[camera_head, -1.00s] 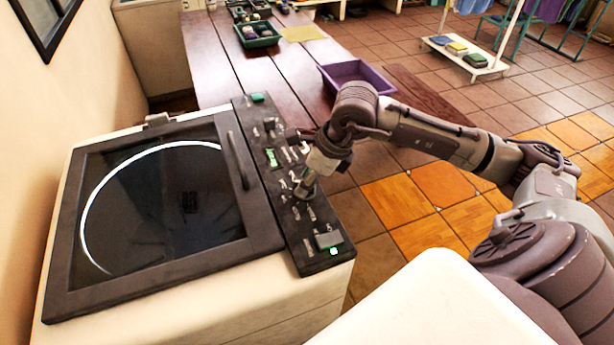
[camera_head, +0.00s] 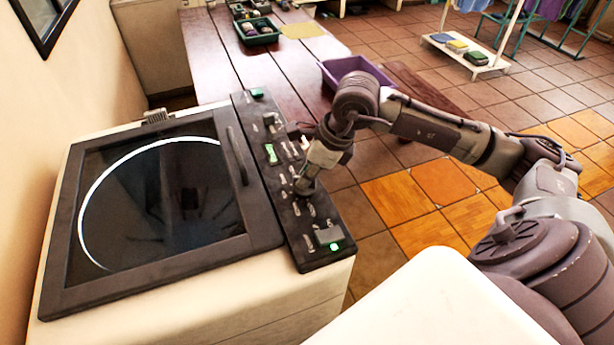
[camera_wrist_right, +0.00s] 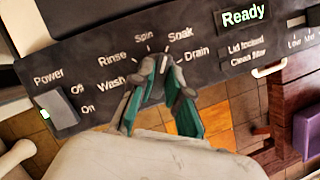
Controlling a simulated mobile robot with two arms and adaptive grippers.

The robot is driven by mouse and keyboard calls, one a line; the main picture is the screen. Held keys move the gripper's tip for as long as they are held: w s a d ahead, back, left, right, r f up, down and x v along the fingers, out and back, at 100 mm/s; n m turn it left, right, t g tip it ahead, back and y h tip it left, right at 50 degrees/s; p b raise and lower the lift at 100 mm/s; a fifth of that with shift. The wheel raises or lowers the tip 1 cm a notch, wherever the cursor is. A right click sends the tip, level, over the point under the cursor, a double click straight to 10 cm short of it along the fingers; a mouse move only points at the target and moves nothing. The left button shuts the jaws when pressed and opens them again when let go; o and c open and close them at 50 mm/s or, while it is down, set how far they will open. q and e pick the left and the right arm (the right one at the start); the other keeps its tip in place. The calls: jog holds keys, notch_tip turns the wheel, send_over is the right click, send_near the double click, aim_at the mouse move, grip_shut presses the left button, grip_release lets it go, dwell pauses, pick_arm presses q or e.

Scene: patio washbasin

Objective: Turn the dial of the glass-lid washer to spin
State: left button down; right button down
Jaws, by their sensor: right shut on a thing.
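The glass-lid washer (camera_head: 150,285) stands at the left in the head view, its dark glass lid (camera_head: 160,200) closed. Its dark control panel (camera_head: 325,262) runs along the lid's right side and fills the upper part of the right wrist view (camera_wrist_right: 95,60). There the dial (camera_wrist_right: 162,64) sits below the labels Wash, Rinse, Spin, Soak and Drain. My right gripper (camera_wrist_right: 160,68) is shut on the dial, one finger on each side. The dial's pale mark points up near Spin and Soak; I cannot tell exactly which. The right gripper also shows in the head view (camera_head: 304,187). My left gripper is out of view.
A power switch (camera_wrist_right: 58,110) marked Off and On lies left of the dial. A green Ready display (camera_wrist_right: 243,16) is lit at the right. A wooden table (camera_head: 215,60) behind the washer bears a purple tray (camera_head: 375,75).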

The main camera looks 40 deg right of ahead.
jog(key=n+b, duration=0.2)
jog(key=n, duration=0.1)
jog(key=shift+w+d+f+g+y+b, duration=0.1)
jog(key=shift+w+g+y+b, duration=0.05)
jog(key=shift+g+y+b, duration=0.2)
jog(key=shift+n+g+y+b, duration=0.35)
jog(key=shift+n+g+b, duration=0.45)
jog(key=shift+n, duration=1)
jog(key=c, duration=1.1)
grip_release()
jog(key=shift+c, duration=0.2)
jog(key=shift+r, duration=0.2)
jog(key=v, duration=1.2)
